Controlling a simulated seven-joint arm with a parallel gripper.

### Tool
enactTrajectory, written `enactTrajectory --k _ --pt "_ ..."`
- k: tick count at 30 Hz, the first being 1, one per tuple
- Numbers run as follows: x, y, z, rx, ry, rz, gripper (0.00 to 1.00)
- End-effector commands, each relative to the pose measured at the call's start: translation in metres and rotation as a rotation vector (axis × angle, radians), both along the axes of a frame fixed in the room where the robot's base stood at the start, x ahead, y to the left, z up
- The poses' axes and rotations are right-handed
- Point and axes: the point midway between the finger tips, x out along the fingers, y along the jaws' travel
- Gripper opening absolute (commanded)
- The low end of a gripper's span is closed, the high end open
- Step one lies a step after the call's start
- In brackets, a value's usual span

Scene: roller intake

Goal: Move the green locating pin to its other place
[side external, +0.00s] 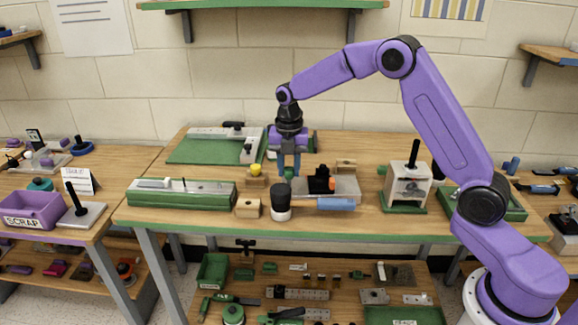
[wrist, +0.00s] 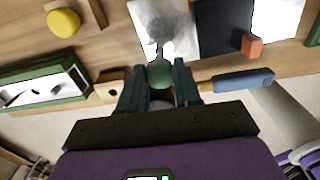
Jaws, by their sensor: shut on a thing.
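My gripper (side external: 289,170) points down over the middle of the bench, its fingers shut on the green locating pin (wrist: 160,72). In the side view only a little green (side external: 290,172) shows at the fingertips, beside the left end of the grey metal plate (side external: 344,186). I cannot tell whether the pin touches anything below. A wooden block (side external: 248,208) with a dark hole stands front left; it also shows in the wrist view (wrist: 110,92). A yellow knob (side external: 256,169) sits on another wooden block (side external: 257,182).
A black-and-white cylinder (side external: 281,203) stands close in front of my gripper. A blue-handled tool (side external: 336,204) lies before the plate, which carries a black part with an orange piece (side external: 332,184). A green-and-white fixture (side external: 180,193) is at left, a pale press-like stand (side external: 408,186) at right.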

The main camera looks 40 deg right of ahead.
Motion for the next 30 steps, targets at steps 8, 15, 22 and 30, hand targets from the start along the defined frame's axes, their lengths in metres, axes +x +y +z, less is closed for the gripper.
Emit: enactTrajectory --k 8,15,22,30 --pt "0.0 0.001 0.0 0.0 0.0 0.001 0.12" --pt "0.0 0.0 -0.003 -0.001 0.001 0.0 0.12" --pt "0.0 0.0 -0.013 0.0 0.0 0.0 0.12" --pt "0.0 0.0 -0.014 0.0 0.0 0.0 0.12"
